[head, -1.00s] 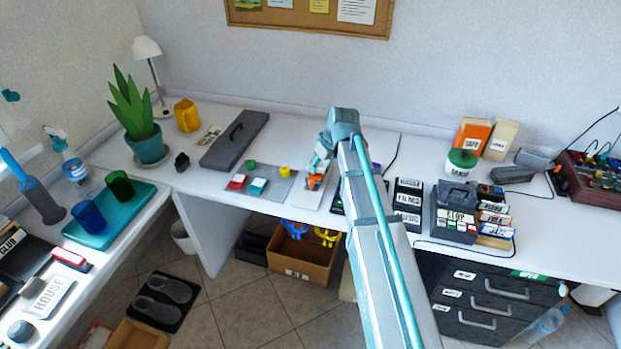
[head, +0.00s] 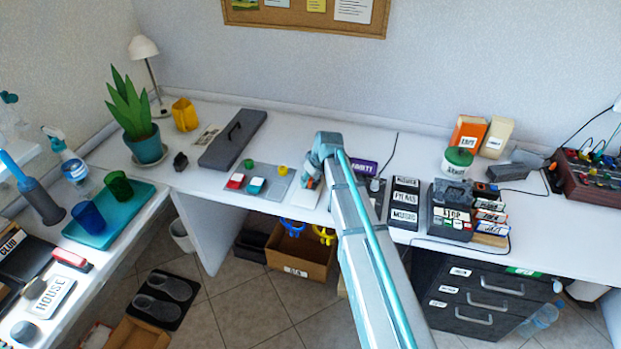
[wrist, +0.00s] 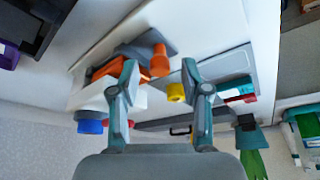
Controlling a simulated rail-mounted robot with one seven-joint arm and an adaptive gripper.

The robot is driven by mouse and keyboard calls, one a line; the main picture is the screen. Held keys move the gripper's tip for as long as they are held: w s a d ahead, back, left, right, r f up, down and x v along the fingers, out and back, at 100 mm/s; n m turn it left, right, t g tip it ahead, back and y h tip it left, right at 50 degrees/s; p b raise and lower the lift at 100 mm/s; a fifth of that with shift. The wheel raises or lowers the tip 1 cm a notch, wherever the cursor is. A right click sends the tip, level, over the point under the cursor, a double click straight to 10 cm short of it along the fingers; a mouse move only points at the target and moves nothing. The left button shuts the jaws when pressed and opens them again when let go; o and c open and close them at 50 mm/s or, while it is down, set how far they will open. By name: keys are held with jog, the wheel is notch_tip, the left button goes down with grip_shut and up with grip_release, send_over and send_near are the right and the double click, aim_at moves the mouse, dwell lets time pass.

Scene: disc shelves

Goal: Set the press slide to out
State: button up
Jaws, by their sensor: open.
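An orange and dark grey device, which looks like the press (wrist: 118,62), sits on a white board in the wrist view. An orange round part (wrist: 160,62) sticks out of it towards the space between my fingertips. I cannot tell which part is the slide or how it is set. In the head view only a little of the orange (head: 311,183) shows beside my arm. My gripper (wrist: 160,70) is open, its two teal fingers apart, close over the device. Whether a finger touches it is unclear. In the head view my wrist (head: 318,160) hides most of the device.
A grey panel (head: 281,186) with red and teal blocks and green and yellow knobs lies just left of the device. A long dark case (head: 233,140) lies farther left. A purple labelled box (head: 363,167) and black labelled boxes (head: 405,203) stand to the right.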

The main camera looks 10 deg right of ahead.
grip_shut()
jog(key=s+a, duration=0.1)
jog(key=s, duration=0.1)
jog(key=s+a, duration=0.1)
jog(key=s, duration=0.1)
jog(key=s+a, duration=0.1)
jog(key=s, duration=0.2)
jog(key=shift+s+a+b, duration=0.1)
jog(key=shift+a+b, duration=0.15)
jog(key=shift+b, duration=0.15)
grip_release()
jog(key=v, duration=1.2)
